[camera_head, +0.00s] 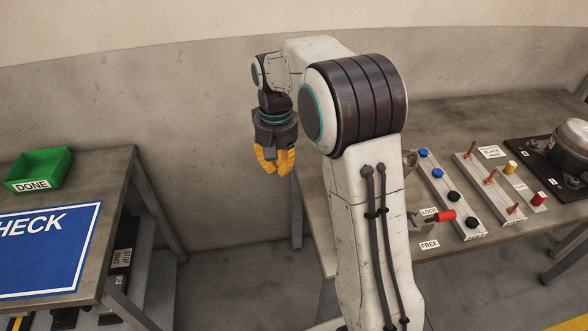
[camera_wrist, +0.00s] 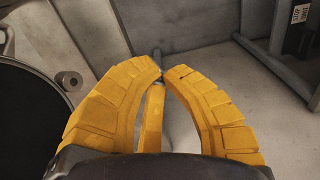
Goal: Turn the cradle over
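My gripper (camera_head: 275,172) hangs down in the middle of the camera_head view, over the gap between two tables. Its yellow fingers also show in the wrist view (camera_wrist: 163,76), curled with their tips close together. Nothing is seen between them. I cannot tell whether they are fully shut. No part is plainly marked as the cradle. Beside my arm on the right table is a grey metal fitting (camera_head: 411,162), partly hidden by the arm.
The right table (camera_head: 450,115) holds a rack with blue and black knobs (camera_head: 438,176), a rack with copper pieces (camera_head: 490,177) and a compressor (camera_head: 570,143) on a black plate. The left table (camera_head: 95,170) bears a green DONE bin (camera_head: 40,168) and a blue CHECK mat (camera_head: 50,270).

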